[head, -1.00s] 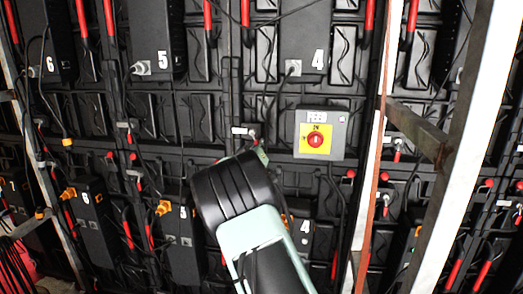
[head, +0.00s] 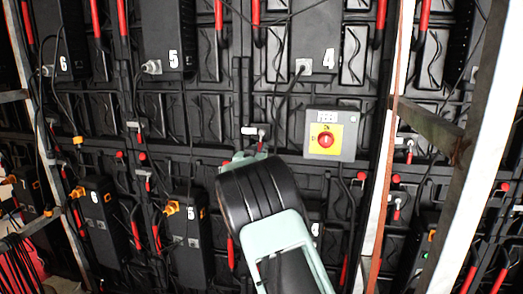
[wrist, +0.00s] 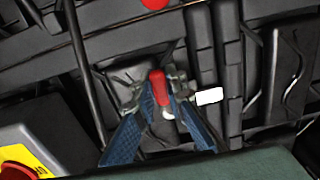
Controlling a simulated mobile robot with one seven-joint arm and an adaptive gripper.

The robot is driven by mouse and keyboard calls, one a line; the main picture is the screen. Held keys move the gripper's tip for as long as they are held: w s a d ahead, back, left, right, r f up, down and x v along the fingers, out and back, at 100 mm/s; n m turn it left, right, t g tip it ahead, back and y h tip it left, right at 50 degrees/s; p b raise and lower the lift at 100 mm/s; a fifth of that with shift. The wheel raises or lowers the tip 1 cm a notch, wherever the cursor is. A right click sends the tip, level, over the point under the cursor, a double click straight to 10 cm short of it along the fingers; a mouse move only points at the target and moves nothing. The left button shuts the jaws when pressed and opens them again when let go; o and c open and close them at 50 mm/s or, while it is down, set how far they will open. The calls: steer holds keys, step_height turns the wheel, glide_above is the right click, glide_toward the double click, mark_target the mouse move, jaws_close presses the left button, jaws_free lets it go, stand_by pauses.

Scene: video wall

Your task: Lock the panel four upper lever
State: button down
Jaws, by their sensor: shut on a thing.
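A small red lever (wrist: 158,88) with a pale metal base stands between my blue fingertips in the wrist view. My gripper (wrist: 160,105) is shut on it, one finger on each side. A white tag (wrist: 209,96) is just right of it. In the head view the same tag (head: 250,130) is left of the switch box, with a small reddish bit of the lever (head: 262,134) beside it. My own arm hides most of my gripper there. The panel marked 4 (head: 322,30) is above and to the right of it.
A grey switch box (head: 325,135) with a yellow plate and red knob is right of my gripper. It also shows at the lower left of the wrist view (wrist: 30,135). A slanted frame post (head: 395,130) and cables (head: 290,95) are close by.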

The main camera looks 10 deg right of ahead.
stand_by(0.3)
steer(key=c, duration=1.9)
jaws_free()
steer(key=shift+c, duration=0.2)
steer(key=shift+s, duration=0.1)
steer(key=v, duration=1.1)
steer(key=shift+s+a, duration=0.2)
steer(key=shift+s, duration=0.15)
steer(key=shift+r, duration=0.1)
